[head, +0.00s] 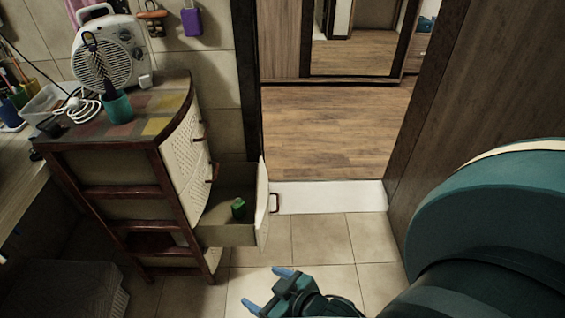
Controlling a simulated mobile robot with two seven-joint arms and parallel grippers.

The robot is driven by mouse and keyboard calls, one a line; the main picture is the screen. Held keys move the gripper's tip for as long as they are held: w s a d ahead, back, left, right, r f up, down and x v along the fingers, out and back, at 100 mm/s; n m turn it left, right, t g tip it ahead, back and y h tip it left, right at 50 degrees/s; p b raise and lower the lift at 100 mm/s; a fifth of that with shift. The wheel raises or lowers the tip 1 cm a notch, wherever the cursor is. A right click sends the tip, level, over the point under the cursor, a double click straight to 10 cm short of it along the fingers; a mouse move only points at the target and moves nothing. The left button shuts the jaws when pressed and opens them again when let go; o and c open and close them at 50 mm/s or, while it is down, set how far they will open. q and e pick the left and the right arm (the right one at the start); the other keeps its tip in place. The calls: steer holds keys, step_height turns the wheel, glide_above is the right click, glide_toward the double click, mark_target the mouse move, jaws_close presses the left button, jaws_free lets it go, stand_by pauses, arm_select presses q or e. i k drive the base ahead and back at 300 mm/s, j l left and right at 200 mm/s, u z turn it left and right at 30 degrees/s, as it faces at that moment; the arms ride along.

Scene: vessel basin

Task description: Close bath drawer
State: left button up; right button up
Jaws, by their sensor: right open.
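The bath drawer (261,205) is pulled out from the lower part of a cabinet (185,165) with dark red-brown wood trim and woven cream fronts. Its cream front faces right and carries a dark handle (274,203). A small green object (238,208) lies inside the drawer. My right gripper (268,289) is at the bottom middle, open and empty. It appears below and apart from the drawer front in the picture. Its fingertips are blue and point up and left. My left gripper is not in view.
A fan heater (107,54), a teal cup (117,107) with a brush, and a white cable sit on the cabinet top. A counter (22,185) is at left. The doorway with a white threshold (330,197) is behind. Tiled floor (325,240) right of the drawer is clear.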

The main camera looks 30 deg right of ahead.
mark_target(217, 227)
steer(key=z, duration=0.95)
steer(key=l+u, duration=0.15)
steer(key=i+l+u, duration=0.1)
steer(key=i+u, duration=0.15)
steer(key=i, duration=0.85)
